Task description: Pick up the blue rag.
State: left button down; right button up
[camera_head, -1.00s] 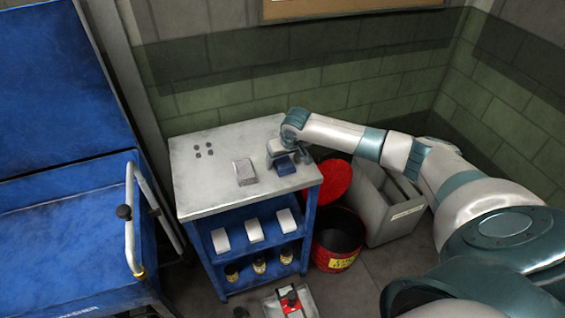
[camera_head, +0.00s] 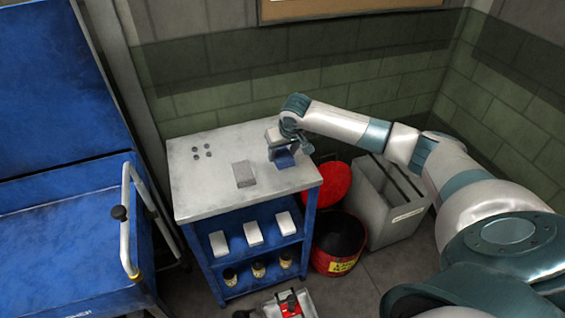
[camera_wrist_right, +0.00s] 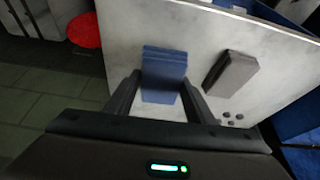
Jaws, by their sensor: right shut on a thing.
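The blue rag (camera_head: 284,159) is a folded block at the right side of the workbench top. My right gripper (camera_head: 281,149) reaches it from above and is shut on it. In the right wrist view the blue rag (camera_wrist_right: 163,78) lies between the two dark fingers of the right gripper (camera_wrist_right: 161,84), one along each side. The rag seems slightly above the bench top, though the gap is hard to see. My left gripper is not in view.
A grey folded rag (camera_head: 244,174) lies left of the blue one on the bench (camera_head: 205,195). Several small dark discs (camera_head: 202,151) lie farther left. A red bin (camera_head: 338,240) with its red lid (camera_head: 336,181) and a grey bin (camera_head: 385,205) stand to the right.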

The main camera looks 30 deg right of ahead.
jog(key=s+d+r+b, duration=0.3)
jog(key=d+r, duration=0.4)
jog(key=d, duration=0.3)
jog(key=shift+s+d+r+b, duration=0.35)
jog(key=shift+s+d, duration=0.05)
jog(key=shift+s, duration=0.4)
jog(key=o, duration=0.4)
jog(key=shift+c, duration=1.6)
jog(key=s+a+f, duration=0.2)
jog(key=s+a, duration=0.2)
jog(key=a, duration=0.7)
jog(key=s+a+f+n, duration=0.1)
jog(key=s+a+f, duration=0.2)
jog(key=a, duration=0.7)
jog(key=s+a+f+n, duration=0.1)
jog(key=s+a+f, duration=0.2)
jog(key=a, duration=0.8)
jog(key=shift+s+a+y, duration=0.3)
jog(key=shift+s+y, duration=0.1)
jog(key=shift+s, duration=0.7)
